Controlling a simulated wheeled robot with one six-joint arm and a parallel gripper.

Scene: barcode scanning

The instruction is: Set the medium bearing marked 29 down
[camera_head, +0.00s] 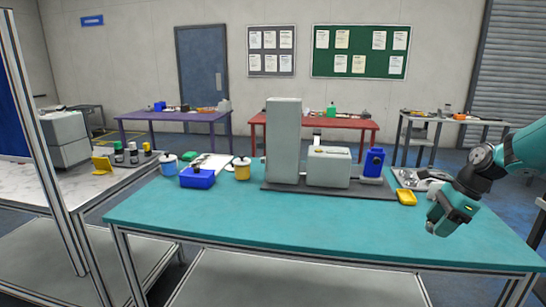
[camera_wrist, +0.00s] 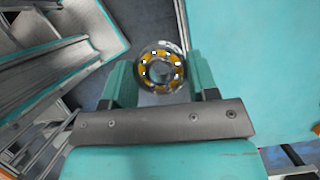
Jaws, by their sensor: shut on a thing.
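In the wrist view a round bearing (camera_wrist: 146,70) with an orange cage and a metal ring sits between the fingers of my gripper (camera_wrist: 160,82). The gripper is shut on it. I cannot read any marking on the bearing. In the head view my gripper (camera_head: 440,222) is at the right, over the right end of the teal table (camera_head: 300,225). The bearing cannot be made out in the head view. The wrist view also shows the teal table top on the right side and open floor below the gripper's other side.
A grey machine (camera_head: 284,140) stands on a dark base at the table's back. A yellow tray (camera_head: 406,197) lies beside it. A blue bin (camera_head: 197,178) and small pots are at the back left. The table's front is clear.

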